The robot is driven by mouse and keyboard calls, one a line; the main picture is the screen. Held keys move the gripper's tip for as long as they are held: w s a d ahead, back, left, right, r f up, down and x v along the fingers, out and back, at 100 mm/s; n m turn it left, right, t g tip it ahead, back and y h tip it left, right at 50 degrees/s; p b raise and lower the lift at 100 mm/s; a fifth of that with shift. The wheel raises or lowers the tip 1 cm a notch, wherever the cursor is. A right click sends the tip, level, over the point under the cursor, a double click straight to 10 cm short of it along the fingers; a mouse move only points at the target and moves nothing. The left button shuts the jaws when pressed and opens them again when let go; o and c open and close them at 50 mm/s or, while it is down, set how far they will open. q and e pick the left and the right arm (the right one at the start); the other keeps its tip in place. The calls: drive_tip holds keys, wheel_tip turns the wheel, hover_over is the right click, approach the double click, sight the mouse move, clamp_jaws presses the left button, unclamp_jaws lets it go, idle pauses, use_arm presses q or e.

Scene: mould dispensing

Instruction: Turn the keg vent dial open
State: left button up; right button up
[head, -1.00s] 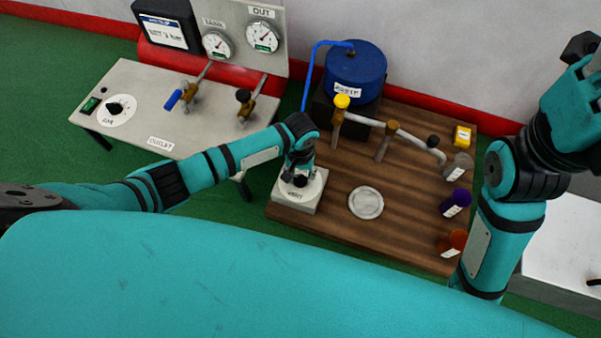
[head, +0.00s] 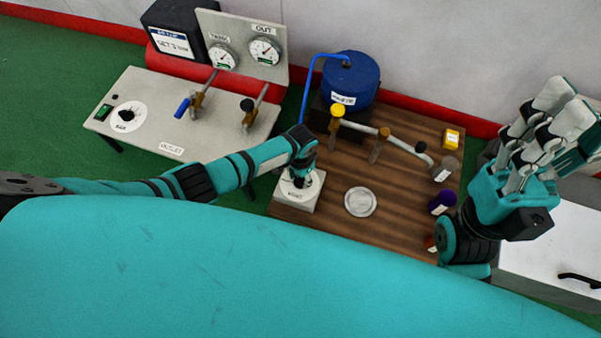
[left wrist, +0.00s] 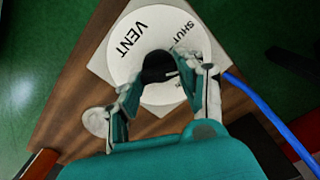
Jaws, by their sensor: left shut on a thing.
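The vent dial is a white disc (head: 290,195) on a low pale block at the front left corner of the wooden board. In the left wrist view its face (left wrist: 124,62) carries the words VENT and SHUT, with a black knob (left wrist: 157,66) at the centre. My left gripper (head: 299,180) is over the dial, and in the left wrist view its two fingers (left wrist: 161,84) are closed on either side of the knob. The fingers hide part of the knob, and I cannot tell its setting. My right gripper (head: 552,122) is raised at the right, empty, its fingers apart.
A blue keg (head: 351,80) with a blue hose stands behind the dial. A pipe with a yellow-topped tap (head: 337,111), a round silver plate (head: 360,202) and several small containers are on the board (head: 393,184). A grey outlet table (head: 150,135) with gauges stands left.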

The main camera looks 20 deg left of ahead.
use_arm(q)
drive_tip(key=shift+r+m, duration=0.1)
drive_tip(key=shift+m, duration=0.8)
drive_tip(key=m+p, duration=0.1)
drive_tip(key=m, duration=0.2)
drive_tip(key=shift+s+m, duration=0.1)
drive_tip(key=shift+m, duration=0.2)
drive_tip(key=shift+s+d+m, duration=0.1)
drive_tip(key=shift+m, duration=2.2)
drive_tip(key=o, duration=1.2)
drive_tip(key=shift+c, duration=0.2)
wheel_tip(320, 180, up, 12)
